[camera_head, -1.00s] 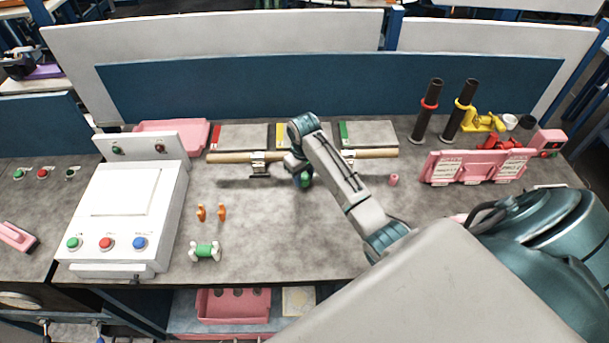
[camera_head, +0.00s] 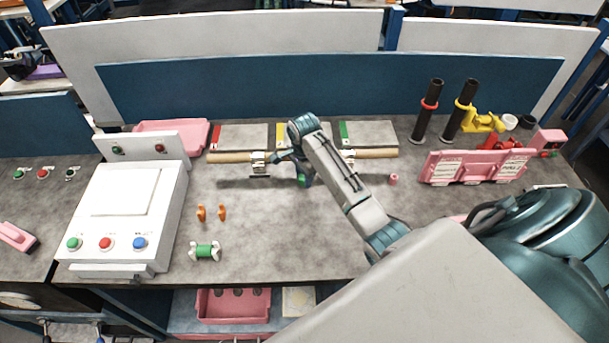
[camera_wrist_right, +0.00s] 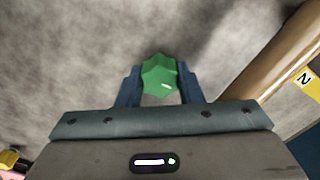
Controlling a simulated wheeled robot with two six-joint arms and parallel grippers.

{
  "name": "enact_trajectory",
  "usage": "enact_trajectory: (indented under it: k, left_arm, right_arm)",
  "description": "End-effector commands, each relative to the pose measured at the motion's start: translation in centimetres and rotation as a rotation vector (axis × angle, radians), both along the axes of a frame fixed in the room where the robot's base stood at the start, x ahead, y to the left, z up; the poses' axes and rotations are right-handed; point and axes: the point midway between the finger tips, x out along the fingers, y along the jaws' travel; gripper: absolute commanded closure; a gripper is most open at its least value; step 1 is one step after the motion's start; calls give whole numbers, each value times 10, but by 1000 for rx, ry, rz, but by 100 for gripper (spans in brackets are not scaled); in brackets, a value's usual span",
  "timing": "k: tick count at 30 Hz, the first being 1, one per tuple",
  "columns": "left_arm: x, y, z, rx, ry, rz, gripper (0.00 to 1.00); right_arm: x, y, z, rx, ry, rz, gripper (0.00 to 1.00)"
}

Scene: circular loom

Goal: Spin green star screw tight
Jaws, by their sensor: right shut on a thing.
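The green star screw (camera_wrist_right: 159,72) is a lobed green knob with a small pale mark, seen between the two dark fingers in the right wrist view. In the head view only a bit of its green (camera_head: 305,182) shows below my wrist. My right gripper (camera_wrist_right: 158,86) is shut on it; the fingers touch its sides. In the head view my right gripper (camera_head: 303,176) is partly hidden by my own arm, in front of the wooden rod (camera_head: 230,158). What lies under the screw is hidden. My left gripper is in neither view.
The rod also runs along the right of the wrist view (camera_wrist_right: 275,70), near a yellow "2" label (camera_wrist_right: 305,80). A white control box (camera_head: 125,200) stands left. Orange pegs (camera_head: 201,213) and a green-and-white spool (camera_head: 205,251) lie front left. Pink panel (camera_head: 475,167) at right.

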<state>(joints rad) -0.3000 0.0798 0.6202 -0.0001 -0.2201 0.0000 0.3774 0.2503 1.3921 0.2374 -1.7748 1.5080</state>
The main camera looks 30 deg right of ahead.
Motion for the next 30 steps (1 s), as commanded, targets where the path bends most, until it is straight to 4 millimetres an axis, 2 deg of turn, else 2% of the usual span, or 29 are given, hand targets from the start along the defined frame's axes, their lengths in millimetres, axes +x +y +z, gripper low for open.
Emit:
enact_trajectory:
  k: [1, 4, 14, 25, 30]
  left_arm:
    - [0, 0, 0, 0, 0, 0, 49]
    - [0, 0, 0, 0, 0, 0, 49]
    - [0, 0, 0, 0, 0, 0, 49]
    - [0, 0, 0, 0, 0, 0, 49]
    - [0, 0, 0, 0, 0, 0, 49]
  right_arm:
    - [0, 0, 0, 0, 0, -33, 65]
    - [0, 0, 0, 0, 0, -26, 45]
    - [1, 0, 4, 0, -2, -23, 45]
    - [1, 0, 57, 0, -4, -22, 45]
    - [0, 0, 70, 0, -1, -22, 45]
